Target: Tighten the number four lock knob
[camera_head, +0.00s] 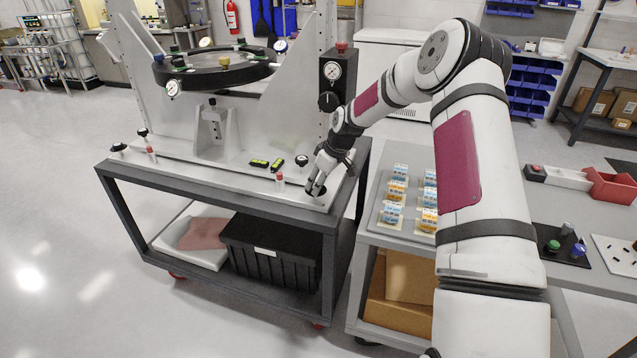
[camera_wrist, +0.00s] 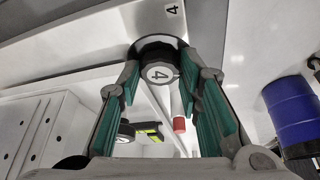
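The number four lock knob (camera_wrist: 160,74) is a round black knob with a pale cap marked 4. In the wrist view it sits between the tips of my gripper (camera_wrist: 162,62), with green pads on either side. The pads look very close to its sides; I cannot tell whether they press on it. A "4" label (camera_wrist: 172,9) is on the plate just beyond. In the head view my gripper (camera_head: 316,186) points down at the front right corner of the fixture base (camera_head: 225,172), where my fingers largely hide the knob.
Another black knob (camera_head: 302,160), a red-capped pin (camera_head: 280,178) and yellow-black levels (camera_head: 259,163) stand near my gripper. A gauge post (camera_head: 332,80) rises behind it. A side table with small boxes (camera_head: 399,188) is at the right. The floor at left is clear.

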